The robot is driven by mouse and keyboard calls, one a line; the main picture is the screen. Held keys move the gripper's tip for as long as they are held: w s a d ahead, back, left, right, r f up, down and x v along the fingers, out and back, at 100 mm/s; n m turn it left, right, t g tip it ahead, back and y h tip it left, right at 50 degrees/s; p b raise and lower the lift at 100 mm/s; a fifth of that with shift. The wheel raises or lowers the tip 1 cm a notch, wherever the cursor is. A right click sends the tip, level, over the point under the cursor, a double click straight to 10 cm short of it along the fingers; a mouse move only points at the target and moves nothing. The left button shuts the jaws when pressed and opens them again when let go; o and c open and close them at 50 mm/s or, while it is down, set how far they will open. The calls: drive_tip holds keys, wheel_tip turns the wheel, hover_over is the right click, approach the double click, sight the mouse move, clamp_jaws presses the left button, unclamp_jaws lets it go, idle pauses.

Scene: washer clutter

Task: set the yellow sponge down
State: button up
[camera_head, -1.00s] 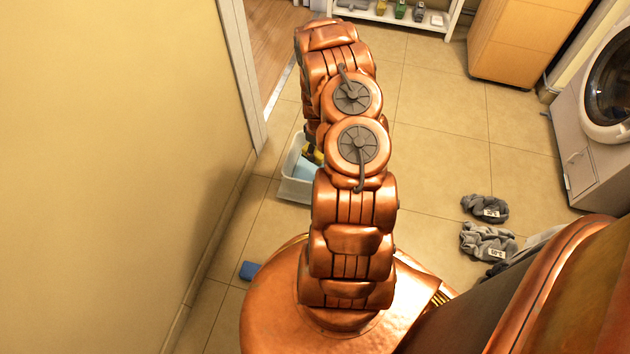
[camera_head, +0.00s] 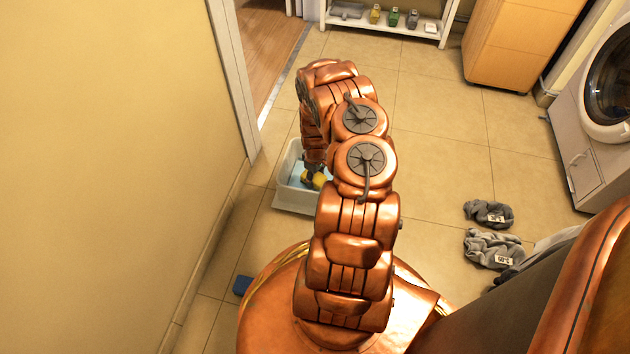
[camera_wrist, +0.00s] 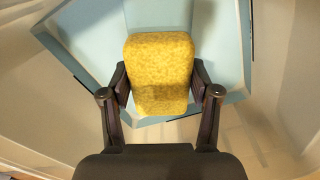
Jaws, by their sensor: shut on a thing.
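The yellow sponge (camera_wrist: 160,70) is between the two fingers of my gripper (camera_wrist: 160,88) in the wrist view, which are shut on its sides. Behind it lies a white bin (camera_wrist: 237,97) with a light blue inside. In the head view, the sponge (camera_head: 319,180) shows as a small yellow patch at the bin (camera_head: 291,196), beside my arm. My gripper (camera_head: 312,174) is mostly hidden there by the arm. I cannot tell whether the sponge touches the bin's floor.
A blue item (camera_head: 242,285) lies on the floor by the left wall. Grey cloth bundles with tags (camera_head: 488,213) (camera_head: 492,249) lie on the floor at right. A white shelf (camera_head: 390,22) with small bottles, a wooden cabinet (camera_head: 515,42) and a washer (camera_head: 600,120) stand farther back.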

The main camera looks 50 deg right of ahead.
drive_tip(key=shift+f, duration=0.4)
drive_tip(key=shift+f, duration=0.15)
drive_tip(key=o, duration=1)
